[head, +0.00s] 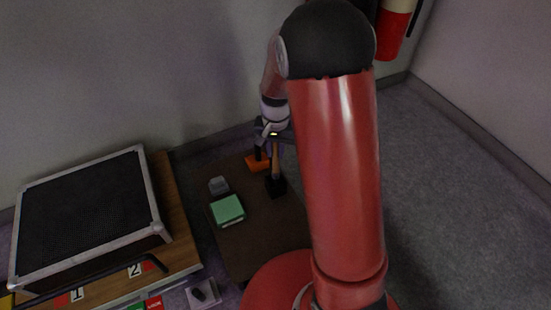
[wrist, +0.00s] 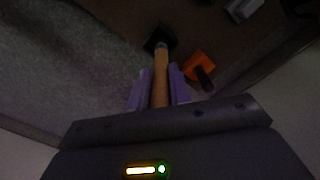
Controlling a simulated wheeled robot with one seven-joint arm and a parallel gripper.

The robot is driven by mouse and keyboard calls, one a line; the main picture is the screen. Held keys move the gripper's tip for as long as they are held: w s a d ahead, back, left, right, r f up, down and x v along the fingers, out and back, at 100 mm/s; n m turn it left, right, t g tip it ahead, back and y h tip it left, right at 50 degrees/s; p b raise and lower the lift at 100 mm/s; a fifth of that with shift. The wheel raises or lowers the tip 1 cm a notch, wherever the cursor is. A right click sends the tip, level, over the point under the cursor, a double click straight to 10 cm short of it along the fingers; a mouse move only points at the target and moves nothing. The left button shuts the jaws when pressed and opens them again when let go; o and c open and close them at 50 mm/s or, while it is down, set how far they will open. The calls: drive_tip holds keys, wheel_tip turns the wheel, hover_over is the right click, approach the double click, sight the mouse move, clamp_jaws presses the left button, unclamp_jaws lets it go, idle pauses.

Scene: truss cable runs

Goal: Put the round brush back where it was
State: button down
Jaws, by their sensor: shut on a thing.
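The round brush shows as a wooden handle (head: 276,160), upright in the head view, with a dark block (head: 276,187) at its lower end. My gripper (head: 273,138) is shut around the upper handle. In the wrist view the handle (wrist: 160,88) lies between the two purple fingers of my gripper (wrist: 160,90). A greyish collar and the dark block (wrist: 158,37) show beyond them. I cannot tell whether this block is the brush's own head or a holder around it, nor whether it touches the brown tabletop (head: 262,225).
An orange piece with a dark handle (head: 257,163) lies just left of the brush. A grey block (head: 218,185) and a green box (head: 228,210) stand further left. A black-topped case (head: 85,215) fills the wooden bench at left. Bare floor lies at right.

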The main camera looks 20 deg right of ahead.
sight(275, 173)
drive_tip(key=shift+f+b, duration=0.3)
drive_tip(key=shift+f, duration=1.45)
drive_tip(key=shift+f, duration=0.2)
drive_tip(key=c, duration=1.3)
unclamp_jaws()
